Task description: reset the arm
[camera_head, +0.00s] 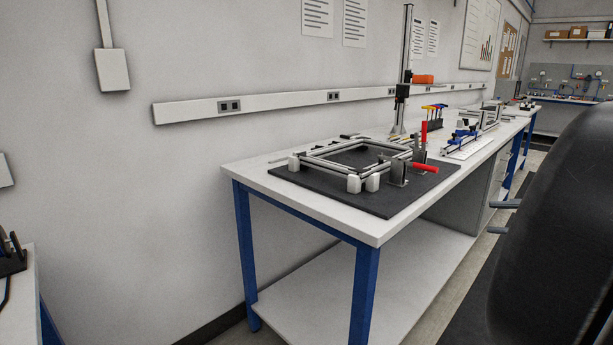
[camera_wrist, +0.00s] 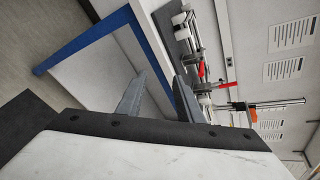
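My gripper (camera_wrist: 160,80) shows in the wrist view as two grey fingers standing apart, with nothing between them. In the head view, two short grey prongs that look like its fingertips (camera_head: 495,216) stick out left of a large dark rounded part of my arm (camera_head: 555,220) at the right edge. The gripper is in free air, apart from the workbench (camera_head: 240,171) as far as I can tell. The rest of my arm is hidden or out of the picture.
A lower shelf (camera_head: 310,300) is bare. A wall stands behind. Another bench (camera_head: 560,98) is far right.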

